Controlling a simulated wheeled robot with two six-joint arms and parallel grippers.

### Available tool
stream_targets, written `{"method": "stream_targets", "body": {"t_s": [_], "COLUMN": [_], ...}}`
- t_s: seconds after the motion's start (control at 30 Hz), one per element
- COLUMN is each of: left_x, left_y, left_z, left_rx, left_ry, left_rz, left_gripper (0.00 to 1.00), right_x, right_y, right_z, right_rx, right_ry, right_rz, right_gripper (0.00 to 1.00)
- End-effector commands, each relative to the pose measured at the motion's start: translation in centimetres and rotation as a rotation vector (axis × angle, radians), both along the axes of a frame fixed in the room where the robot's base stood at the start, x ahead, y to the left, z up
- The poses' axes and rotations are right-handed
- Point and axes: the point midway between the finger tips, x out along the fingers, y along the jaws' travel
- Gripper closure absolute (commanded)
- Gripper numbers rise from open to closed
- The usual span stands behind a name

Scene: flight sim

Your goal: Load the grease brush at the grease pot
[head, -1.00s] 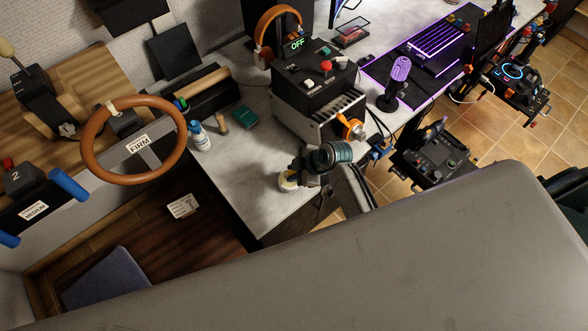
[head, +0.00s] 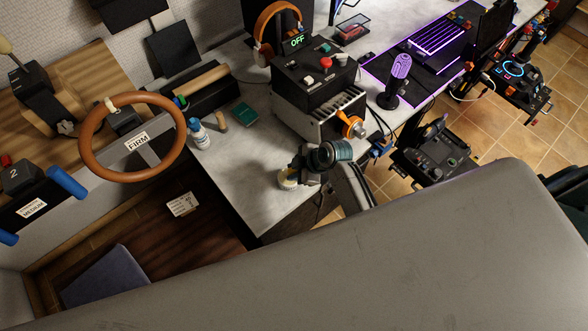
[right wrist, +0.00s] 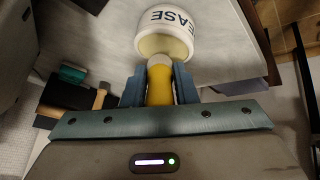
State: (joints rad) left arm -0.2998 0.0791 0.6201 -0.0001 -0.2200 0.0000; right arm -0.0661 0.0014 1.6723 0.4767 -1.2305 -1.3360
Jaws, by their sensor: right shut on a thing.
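The grease pot (head: 287,181) is a small white tub with a cream-yellow top, near the front end of the grey worktop. In the right wrist view the pot (right wrist: 168,22) shows dark lettering ending in "EASE". My right gripper (head: 300,168) is right at the pot. In the right wrist view its jaws (right wrist: 159,85) are shut on the yellow handle of the grease brush (right wrist: 159,82). The brush's pale front end overlaps the pot's opening; its bristles are hidden, so I cannot tell how deep they are. My left gripper is not in view.
A black control box (head: 315,75) marked "OFF" stands behind the gripper. A blue-white bottle (head: 198,135), a wooden-handled tool (head: 222,121) and a green box (head: 244,116) stand to the left. The worktop (head: 245,170) left of the pot is clear.

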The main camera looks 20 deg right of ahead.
Motion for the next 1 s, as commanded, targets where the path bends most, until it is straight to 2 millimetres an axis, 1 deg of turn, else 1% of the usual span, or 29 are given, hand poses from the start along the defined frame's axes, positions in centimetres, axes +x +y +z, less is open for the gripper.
{"method": "stream_targets", "body": {"t_s": [1.0], "left_x": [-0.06], "left_y": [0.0], "left_z": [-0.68], "left_rx": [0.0], "left_ry": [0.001], "left_rz": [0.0], "left_gripper": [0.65], "right_x": [0.02], "right_y": [0.01], "right_z": [-1.05], "right_rx": [0.0], "right_ry": [-0.001], "right_rz": [-0.001], "right_gripper": [0.97]}}
